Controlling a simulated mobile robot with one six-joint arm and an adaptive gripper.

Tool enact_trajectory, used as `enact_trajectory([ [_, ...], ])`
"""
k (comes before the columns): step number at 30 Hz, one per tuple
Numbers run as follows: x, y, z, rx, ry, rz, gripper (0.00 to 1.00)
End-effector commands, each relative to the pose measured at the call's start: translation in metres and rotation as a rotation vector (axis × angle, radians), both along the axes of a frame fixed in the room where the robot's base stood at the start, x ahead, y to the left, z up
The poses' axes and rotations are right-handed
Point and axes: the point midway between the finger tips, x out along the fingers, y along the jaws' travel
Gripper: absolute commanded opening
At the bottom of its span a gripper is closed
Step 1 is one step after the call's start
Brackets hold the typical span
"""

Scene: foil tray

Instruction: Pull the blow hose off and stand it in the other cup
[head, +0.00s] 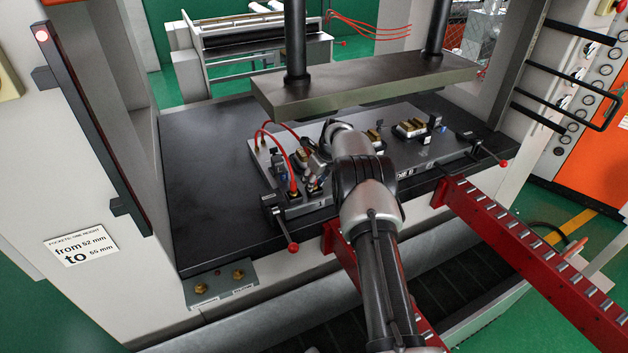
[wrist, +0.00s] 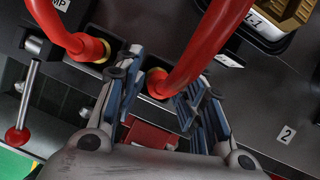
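My gripper (wrist: 160,88) is open. Its two blue-grey fingers stand on either side of the lower end of a thick red hose (wrist: 205,50), with gaps visible, in the wrist view. That hose end sits in a brass-rimmed cup (wrist: 152,92). A second red hose (wrist: 62,32) ends in another brass-rimmed cup (wrist: 102,50) to the left, beside a label partly cut off, ending in "MP". I cannot read which hose is the blow hose. In the head view red hoses (head: 268,131) arc over the left end of the mould plate (head: 410,160); my arm partly hides the gripper there.
A grey bracket (head: 216,286) with two brass fittings is on the press front. A clamp lever with a red knob (head: 293,247) juts out at the plate's near left corner. The press's upper plate (head: 365,85) hangs above. The black table (head: 205,180) is clear at left.

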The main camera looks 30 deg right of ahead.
Motion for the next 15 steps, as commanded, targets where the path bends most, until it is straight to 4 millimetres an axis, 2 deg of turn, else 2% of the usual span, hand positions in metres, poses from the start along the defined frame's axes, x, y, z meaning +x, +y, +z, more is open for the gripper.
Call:
enact_trajectory([
  [11,-0.002,0.000,-0.003,0.002,0.008,0.001,0.46],
  [15,-0.005,-0.001,0.007,0.001,0.004,0.001,0.46],
])
